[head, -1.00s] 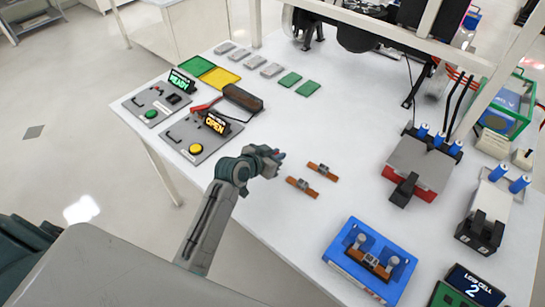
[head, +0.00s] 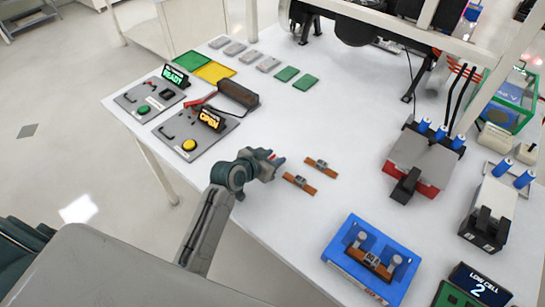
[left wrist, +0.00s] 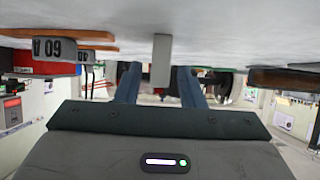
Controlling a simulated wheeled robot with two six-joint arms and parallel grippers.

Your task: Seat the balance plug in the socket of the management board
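My left gripper (head: 272,159) hangs low over the table, to the left of two orange-brown bars with grey clips, the nearer one (head: 299,183) and the farther one (head: 321,168). In the left wrist view, which looks upside down, its two fingers (left wrist: 160,85) are apart. A grey upright block (left wrist: 161,60) shows between them with gaps on both sides; I cannot tell what it is. A green board (head: 455,296) shows partly at the bottom edge beside a "LOW CELL 2" display (head: 480,284). I cannot make out the balance plug or its socket. My right gripper is out of view.
A blue tray (head: 345,260) holding an orange-brown bar stands near the front edge. A red-grey unit (head: 420,160) stands at right. Two grey panels carry READY (head: 175,75) and OPEN (head: 211,119) signs. The table centre is largely clear.

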